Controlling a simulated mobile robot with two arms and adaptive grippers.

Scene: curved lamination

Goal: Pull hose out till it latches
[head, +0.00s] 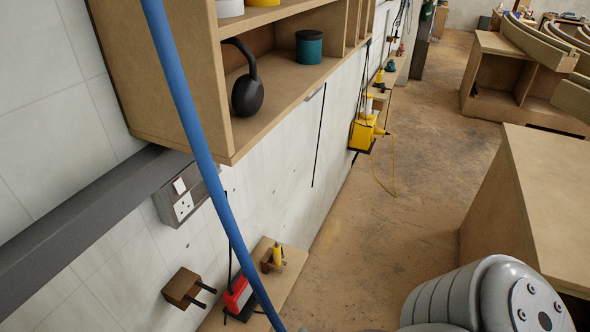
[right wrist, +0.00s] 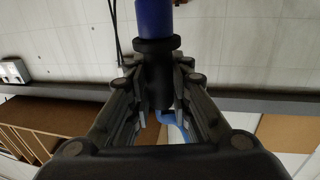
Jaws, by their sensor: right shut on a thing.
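The blue hose (head: 188,105) runs through the left half of the head view, from the top edge down to the bottom edge. In the right wrist view, my right gripper (right wrist: 157,80) is shut on the black end fitting (right wrist: 157,58) of the hose, with one finger on each side. A dark blue part (right wrist: 154,17) is above the fitting, and a lighter blue piece of hose (right wrist: 173,122) shows below it between the fingers. The hose reel and any latch are not in view. My left gripper is not in view.
A wooden wall shelf (head: 180,80) with black headphones (head: 247,88) and a teal tin (head: 309,47) is behind the hose. A wall socket (head: 183,202) and a low wooden bench (head: 285,268) are below. A wooden cabinet (head: 525,190) stands right, with open floor (head: 375,215) between.

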